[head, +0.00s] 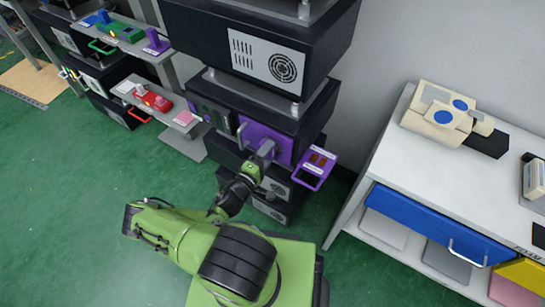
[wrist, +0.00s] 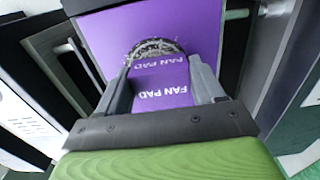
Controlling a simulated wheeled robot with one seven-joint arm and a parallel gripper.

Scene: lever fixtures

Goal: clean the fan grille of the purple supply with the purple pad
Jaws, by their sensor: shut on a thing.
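The purple supply (head: 281,146) is a purple-faced unit in the middle rack in the head view, and its purple face (wrist: 185,22) fills the top of the wrist view. The round fan grille (wrist: 153,47) shows greyish specks on its upper rim; its lower part is hidden behind the pad. My gripper (wrist: 162,72) is shut on the purple pad (wrist: 160,92), marked "FAN PAD", and holds it right in front of the grille. I cannot tell whether the pad touches it. In the head view my gripper (head: 265,151) is close against the purple face and hides the pad.
A purple-rimmed tray (head: 316,168) juts out right of the supply. Another unit with a round vent (head: 270,60) sits above. Left are shelves with a red device (head: 152,99) and a green one (head: 119,30). A white bench (head: 385,170) stands right. Green floor is free at left.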

